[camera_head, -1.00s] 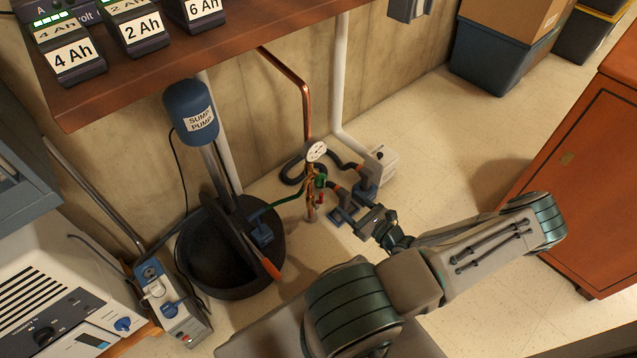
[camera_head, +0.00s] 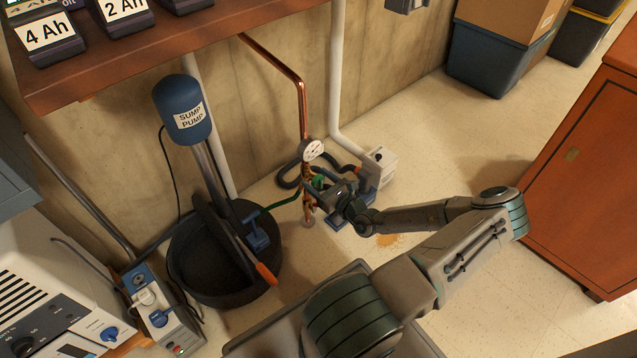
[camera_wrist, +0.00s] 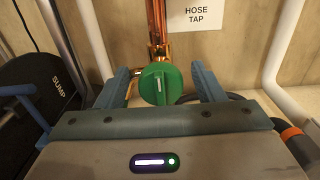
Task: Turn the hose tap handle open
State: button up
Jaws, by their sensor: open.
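My gripper (camera_wrist: 164,86) is open, with one blue finger on each side of the knob and a gap at both sides. In the head view my gripper (camera_head: 325,190) is at the pipe, low by the wall. A white sign reading "HOSE TAP" (camera_wrist: 202,14) is on the wall behind.
A round gauge (camera_head: 312,150) sits on the pipe above the tap. A black sump basin with a blue sump pump (camera_head: 184,110) stands to the left. A white pipe (camera_head: 337,80) and a dark hose (camera_wrist: 244,97) are to the right. An orange stain (camera_head: 388,240) lies on the floor.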

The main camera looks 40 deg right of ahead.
jog(key=shift+w, duration=0.1)
jog(key=c, duration=0.9)
jog(key=shift+c, duration=0.2)
